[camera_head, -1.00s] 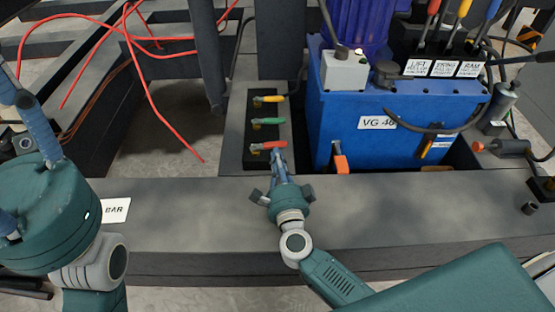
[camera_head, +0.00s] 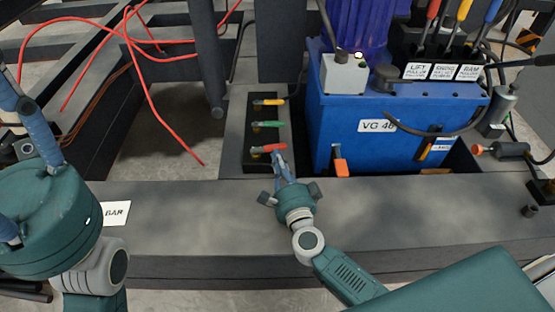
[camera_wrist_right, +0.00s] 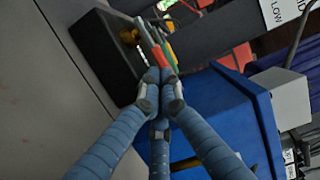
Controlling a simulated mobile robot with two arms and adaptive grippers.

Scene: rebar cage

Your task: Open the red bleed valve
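The red bleed valve handle (camera_head: 268,149) is the nearest of three handles on a dark block (camera_head: 258,167), left of the blue tank. It points right, roughly across the block. My right gripper (camera_head: 279,160) reaches it from the front. In the right wrist view its blue fingers are drawn together at the end of the red handle (camera_wrist_right: 161,57), with the fingertips (camera_wrist_right: 160,78) against it; the fingers partly hide the contact. My left gripper (camera_head: 28,150) is at the left edge, away from the valves, with its blue fingers spread and partly out of frame.
A green handle (camera_head: 266,124) and a yellow handle (camera_head: 268,102) sit just behind the red one. The blue tank (camera_head: 340,110) with an orange-handled lever (camera_head: 340,166) stands close on the right. Red hoses (camera_head: 165,122) lie at left. The grey beam (camera_head: 190,210) in front is mostly clear.

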